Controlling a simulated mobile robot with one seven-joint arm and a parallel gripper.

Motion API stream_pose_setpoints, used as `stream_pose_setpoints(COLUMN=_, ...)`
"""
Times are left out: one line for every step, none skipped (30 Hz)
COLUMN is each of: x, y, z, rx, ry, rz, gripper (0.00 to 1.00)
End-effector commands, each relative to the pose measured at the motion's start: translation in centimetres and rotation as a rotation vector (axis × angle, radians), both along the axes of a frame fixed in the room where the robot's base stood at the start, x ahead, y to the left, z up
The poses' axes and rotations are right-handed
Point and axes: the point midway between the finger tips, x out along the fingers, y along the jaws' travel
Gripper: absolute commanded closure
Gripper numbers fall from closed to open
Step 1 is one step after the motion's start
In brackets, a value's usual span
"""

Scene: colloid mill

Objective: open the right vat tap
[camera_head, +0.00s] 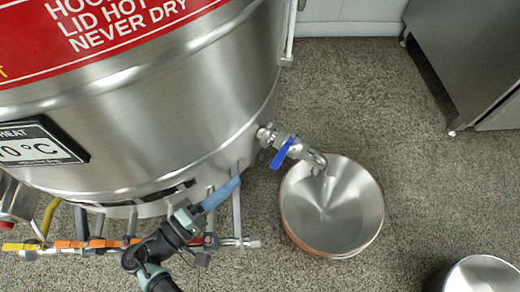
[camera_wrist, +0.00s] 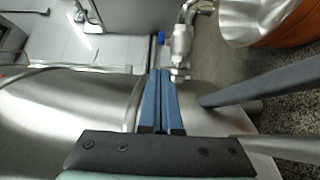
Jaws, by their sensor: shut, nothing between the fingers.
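The vat tap (camera_head: 296,150) sticks out from the lower right side of the steel vat (camera_head: 180,100). Its blue lever (camera_head: 283,153) lies across the line of the pipe, pointing down-left in the head view. The tap body (camera_wrist: 182,45) also shows in the wrist view, with a bit of the blue lever (camera_wrist: 160,38) beyond the fingertips. My gripper (camera_head: 237,183) has blue fingers, shut and empty, and is left of and below the lever in the head view, apart from it. In the wrist view the fingertips (camera_wrist: 160,72) are just left of the tap body.
A round copper-sided pan (camera_head: 333,210) stands on the floor under the spout. A manifold (camera_head: 110,243) with yellow, orange and red handles runs below the vat near my arm. A steel cabinet (camera_head: 465,55) stands at upper right.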

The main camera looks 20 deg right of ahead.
Motion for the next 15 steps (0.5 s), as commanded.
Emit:
stream_pose_setpoints(x=0.0, y=0.0, z=0.0, rx=0.001, ry=-0.001, rz=0.000, gripper=1.00)
stream_pose_setpoints(x=0.0, y=0.0, z=0.0, rx=0.001, ry=-0.001, rz=0.000, gripper=1.00)
stream_pose_setpoints(x=0.0, y=0.0, z=0.0, rx=0.002, ry=0.000, rz=0.000, gripper=1.00)
stream_pose_setpoints(x=0.0, y=0.0, z=0.0, rx=0.002, ry=0.000, rz=0.000, gripper=1.00)
stream_pose_setpoints(x=0.1, y=-0.1, z=0.0, rx=0.003, ry=-0.001, rz=0.000, gripper=1.00)
stream_pose_setpoints(x=0.1, y=-0.2, z=-0.1, rx=0.004, ry=-0.001, rz=-0.001, gripper=1.00)
stream_pose_setpoints(x=0.2, y=-0.3, z=-0.1, rx=0.004, ry=-0.002, rz=-0.002, gripper=1.00)
stream_pose_setpoints(x=0.2, y=-0.6, z=-0.1, rx=0.004, ry=-0.002, rz=-0.003, gripper=1.00)
stream_pose_setpoints(x=0.4, y=-0.9, z=-0.2, rx=0.005, ry=-0.001, rz=-0.004, gripper=1.00)
stream_pose_setpoints(x=0.5, y=-1.3, z=-0.3, rx=0.005, ry=-0.001, rz=-0.004, gripper=1.00)
stream_pose_setpoints(x=0.7, y=-1.7, z=-0.3, rx=0.004, ry=-0.002, rz=-0.004, gripper=1.00)
stream_pose_setpoints(x=0.9, y=-2.3, z=-0.4, rx=0.005, ry=-0.001, rz=-0.004, gripper=1.00)
stream_pose_setpoints(x=1.1, y=-2.9, z=-0.4, rx=0.005, ry=-0.001, rz=-0.007, gripper=1.00)
stream_pose_setpoints(x=1.4, y=-3.4, z=-0.5, rx=0.007, ry=-0.003, rz=-0.005, gripper=1.00)
stream_pose_setpoints(x=1.7, y=-4.1, z=-0.5, rx=0.005, ry=-0.002, rz=-0.005, gripper=1.00)
